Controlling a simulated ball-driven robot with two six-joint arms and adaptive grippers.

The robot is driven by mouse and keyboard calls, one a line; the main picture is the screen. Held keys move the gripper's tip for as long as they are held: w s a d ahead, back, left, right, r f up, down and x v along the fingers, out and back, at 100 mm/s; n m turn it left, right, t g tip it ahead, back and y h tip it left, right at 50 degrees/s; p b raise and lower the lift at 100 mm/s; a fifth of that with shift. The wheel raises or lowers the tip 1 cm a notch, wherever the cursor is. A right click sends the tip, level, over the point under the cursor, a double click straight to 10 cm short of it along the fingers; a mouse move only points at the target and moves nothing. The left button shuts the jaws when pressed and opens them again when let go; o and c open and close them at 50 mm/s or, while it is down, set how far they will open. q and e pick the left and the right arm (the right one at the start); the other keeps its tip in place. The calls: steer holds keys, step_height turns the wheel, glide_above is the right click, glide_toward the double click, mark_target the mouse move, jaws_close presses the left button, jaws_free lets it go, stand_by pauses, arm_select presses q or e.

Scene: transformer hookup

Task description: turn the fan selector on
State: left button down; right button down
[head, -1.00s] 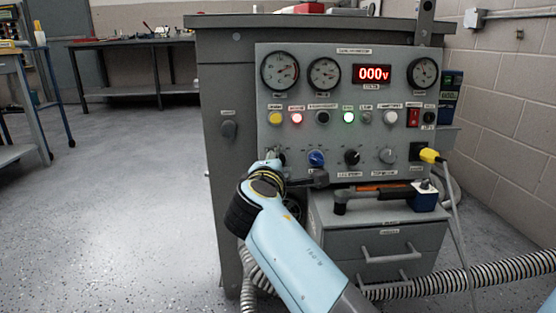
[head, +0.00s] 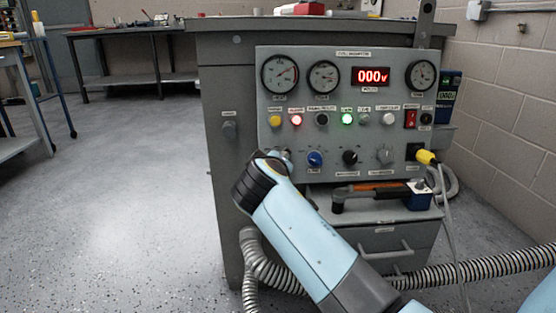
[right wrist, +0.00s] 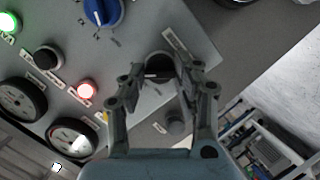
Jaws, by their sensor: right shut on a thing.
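The grey control panel (head: 400,130) stands upright on the bench front, with a lower row of knobs. My right gripper (right wrist: 165,74) has its fingers around the leftmost knob (right wrist: 160,62) of that row and is shut on it. This knob is in the fan selector's likely place, but I cannot read its label. In the head view my right wrist hides most of this knob and the fingers. The blue knob (head: 315,158) is just right of it and also shows in the right wrist view (right wrist: 102,10). My left gripper is not in view.
A black knob (head: 350,157) and a grey knob (head: 385,156) continue the row. Red (head: 296,120) and green (head: 347,118) lamps glow above; the display (head: 373,76) reads 000. A torque-wrench-like tool (head: 375,190) lies on the drawer unit. A yellow plug (head: 427,157) sits at right.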

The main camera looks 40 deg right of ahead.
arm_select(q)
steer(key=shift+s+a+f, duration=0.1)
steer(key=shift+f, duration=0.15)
arm_select(e)
steer(key=shift+f+m, duration=0.1)
steer(key=shift+m, duration=0.4)
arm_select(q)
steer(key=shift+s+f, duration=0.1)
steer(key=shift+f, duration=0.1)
arm_select(e)
steer(key=c, duration=1)
jaws_free()
steer(key=shift+o, duration=0.2)
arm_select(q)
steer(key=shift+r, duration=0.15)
arm_select(e)
step_height(320, 180, up, 10)
steer(key=shift+r, duration=0.1)
steer(key=shift+s, duration=0.1)
